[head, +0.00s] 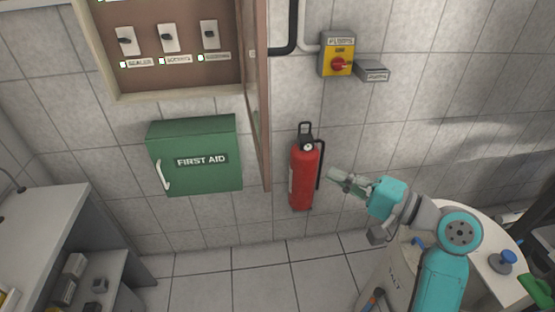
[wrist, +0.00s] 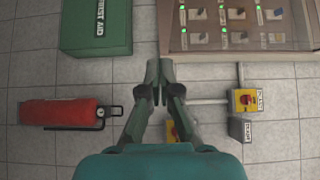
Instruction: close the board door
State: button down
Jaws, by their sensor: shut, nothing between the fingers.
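The board (head: 180,88) is an open wall box at the upper left in the head view, with several labelled switches inside. Its door (head: 263,110) stands open at the box's right side, swung out from the wall and seen nearly edge-on. My gripper (head: 333,176) is to the right of the door and apart from it, in front of the wall by the fire extinguisher. In the wrist view my gripper (wrist: 158,88) has its fingers together and empty. The board (wrist: 240,53) also shows there at the upper right; I cannot clearly tell the door from its frame.
A green first aid box (head: 195,160) hangs below the board. A red fire extinguisher (head: 304,175) is between the door and my gripper in the picture. A yellow switch box (head: 338,55) and pipes are on the wall above. A grey bench (head: 45,225) stands at left.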

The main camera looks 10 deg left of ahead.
jog(key=s+a+x, duration=0.1)
jog(key=s+x, duration=0.1)
jog(key=x, duration=1.1)
jog(key=shift+s+a+r, duration=0.15)
jog(key=shift+s+r, duration=0.1)
jog(key=shift+s, duration=0.15)
